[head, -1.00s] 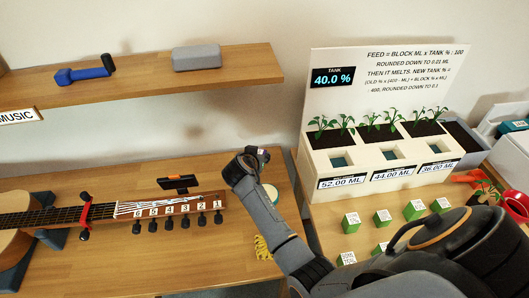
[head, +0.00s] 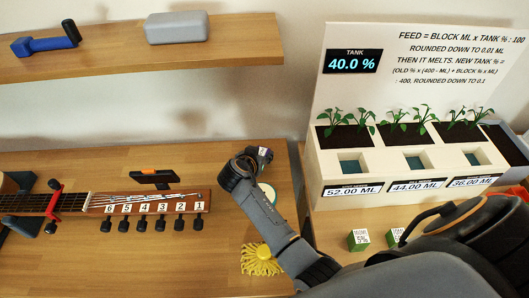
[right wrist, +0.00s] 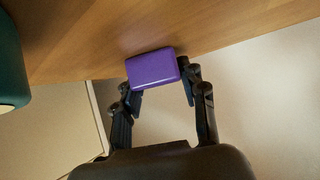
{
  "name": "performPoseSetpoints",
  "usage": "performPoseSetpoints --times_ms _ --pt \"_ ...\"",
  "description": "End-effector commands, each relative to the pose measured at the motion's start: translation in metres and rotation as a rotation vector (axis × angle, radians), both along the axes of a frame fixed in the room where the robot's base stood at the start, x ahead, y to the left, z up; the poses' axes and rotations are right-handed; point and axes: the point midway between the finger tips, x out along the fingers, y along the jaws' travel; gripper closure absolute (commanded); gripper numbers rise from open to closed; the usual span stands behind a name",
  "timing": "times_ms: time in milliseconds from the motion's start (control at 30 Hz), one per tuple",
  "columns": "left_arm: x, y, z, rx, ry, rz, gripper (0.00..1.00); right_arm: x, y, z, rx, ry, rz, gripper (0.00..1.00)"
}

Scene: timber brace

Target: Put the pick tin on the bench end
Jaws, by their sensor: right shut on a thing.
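The pick tin (right wrist: 152,70) is a small purple box with rounded edges. In the right wrist view it sits between the two dark fingers of my right gripper (right wrist: 160,92), which is shut on it. In the head view my right gripper (head: 258,158) is over the right end of the wooden bench (head: 110,262), seen mostly from behind, with only a hint of purple at its tip. In the wrist view the bench top (right wrist: 100,35) lies behind the tin; I cannot tell whether the tin touches it. My left gripper is out of view.
A guitar neck with numbered tuners (head: 155,205) lies on the bench to the left. A round teal-edged thing (right wrist: 10,60) and a yellow tasselled thing (head: 262,262) are close to my right arm. A planter box (head: 330,160) stands on a table to the right, beyond a gap.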

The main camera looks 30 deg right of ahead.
Motion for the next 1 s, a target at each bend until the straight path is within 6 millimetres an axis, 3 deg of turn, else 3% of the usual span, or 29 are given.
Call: performPoseSetpoints --times_ms 133,300,333,433,767,1000 --pt "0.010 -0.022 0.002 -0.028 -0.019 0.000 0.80 -0.002 0.001 -0.003 0.004 0.008 -0.001 0.89" --pt "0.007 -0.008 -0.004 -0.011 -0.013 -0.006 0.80 -0.001 0.000 -0.008 0.003 0.007 0.000 0.89" --pt "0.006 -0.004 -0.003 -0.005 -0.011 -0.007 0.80 -0.001 0.000 -0.007 0.003 0.007 0.000 0.57" --pt "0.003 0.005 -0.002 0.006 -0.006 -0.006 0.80 -0.001 0.000 -0.006 0.003 0.007 0.000 0.36" --pt "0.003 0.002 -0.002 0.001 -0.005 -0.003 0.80 -0.001 0.000 -0.005 0.003 0.006 0.000 0.36" --pt "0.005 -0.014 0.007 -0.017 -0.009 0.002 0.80 0.001 -0.004 0.005 0.003 0.005 0.001 0.36"
